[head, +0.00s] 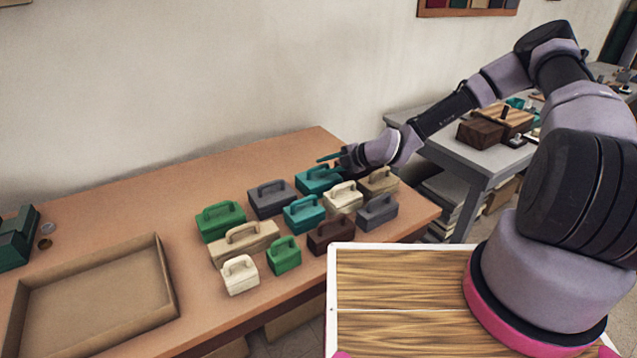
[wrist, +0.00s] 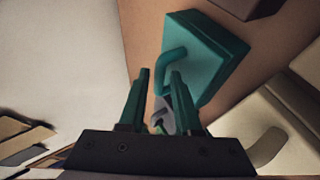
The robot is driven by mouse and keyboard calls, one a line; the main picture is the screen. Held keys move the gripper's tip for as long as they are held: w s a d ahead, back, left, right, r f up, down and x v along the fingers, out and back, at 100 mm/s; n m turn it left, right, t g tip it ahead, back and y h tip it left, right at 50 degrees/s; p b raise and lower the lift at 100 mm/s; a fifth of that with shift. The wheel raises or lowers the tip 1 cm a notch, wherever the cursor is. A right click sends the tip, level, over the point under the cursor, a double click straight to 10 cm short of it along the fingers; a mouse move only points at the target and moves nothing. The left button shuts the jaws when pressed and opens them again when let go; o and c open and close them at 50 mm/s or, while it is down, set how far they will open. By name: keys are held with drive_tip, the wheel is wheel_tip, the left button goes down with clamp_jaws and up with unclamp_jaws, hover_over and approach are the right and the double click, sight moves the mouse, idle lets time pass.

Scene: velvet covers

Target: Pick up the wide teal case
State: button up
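A teal case (head: 313,185) with an arched handle stands in the back row of cases on the table, just below my gripper (head: 326,160). My gripper partly covers its top right. A second, slightly narrower-looking teal case (head: 304,216) stands in front of it. In the wrist view one teal case (wrist: 216,58) with its handle lies just ahead of my gripper (wrist: 160,74). The two teal fingers are apart with a gap between them, and nothing is held. The handle is near the fingertips; I cannot tell whether they touch.
Grey, cream, tan, brown and green cases crowd around the teal ones, including a grey case (head: 270,203) to the left and a cream case (head: 342,200) to the right. An empty brown tray (head: 167,279) lies on the left. The wall is close behind.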

clamp_jaws()
idle(1.4)
